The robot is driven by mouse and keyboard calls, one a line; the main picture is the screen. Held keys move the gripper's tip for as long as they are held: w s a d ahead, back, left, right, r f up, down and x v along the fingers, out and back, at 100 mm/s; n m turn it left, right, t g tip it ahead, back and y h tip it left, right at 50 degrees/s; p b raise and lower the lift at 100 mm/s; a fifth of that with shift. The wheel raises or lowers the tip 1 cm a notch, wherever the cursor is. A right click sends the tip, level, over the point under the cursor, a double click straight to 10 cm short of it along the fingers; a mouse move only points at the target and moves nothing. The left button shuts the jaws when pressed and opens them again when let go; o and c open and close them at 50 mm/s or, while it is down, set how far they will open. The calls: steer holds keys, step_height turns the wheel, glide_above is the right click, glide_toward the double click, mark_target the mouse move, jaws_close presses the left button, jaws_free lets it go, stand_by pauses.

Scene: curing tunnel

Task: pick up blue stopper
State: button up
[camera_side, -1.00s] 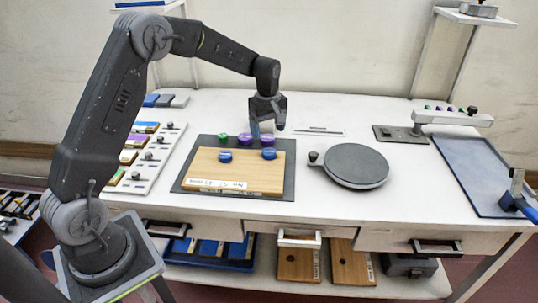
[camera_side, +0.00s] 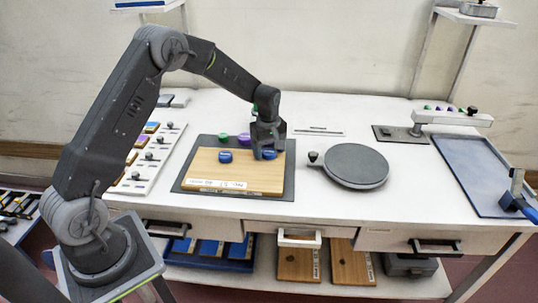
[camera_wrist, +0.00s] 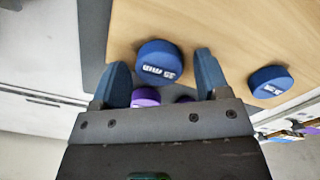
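Two blue stoppers stand on a wooden board. The right one (camera_side: 271,154) is partly hidden by my gripper (camera_side: 264,156) in the side view. In the wrist view this blue stopper (camera_wrist: 160,62) shows between the tips of my open gripper (camera_wrist: 160,68), touching neither finger as far as I can see. The other blue stopper (camera_side: 225,157) stands to the left on the board; it is at the right in the wrist view (camera_wrist: 270,82). Both have pale lettering on top.
The wooden board (camera_side: 235,181) lies on a dark mat (camera_side: 289,190). A green stopper (camera_side: 223,137) and a purple stopper (camera_side: 244,138) stand behind the blue ones. A round grey plate (camera_side: 356,165) is to the right, and a white rack (camera_side: 150,160) to the left.

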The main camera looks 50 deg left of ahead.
mark_target(269, 150)
steer(key=c, duration=0.9)
steer(key=shift+o, duration=0.2)
steer(key=shift+r, duration=0.1)
steer(key=shift+r, duration=0.5)
step_height(269, 150, up, 3)
steer(key=shift+f, duration=0.1)
steer(key=s+a+r, duration=0.7)
steer(key=a+r, duration=0.2)
steer(key=r, duration=0.3)
steer(key=shift+s, duration=0.25)
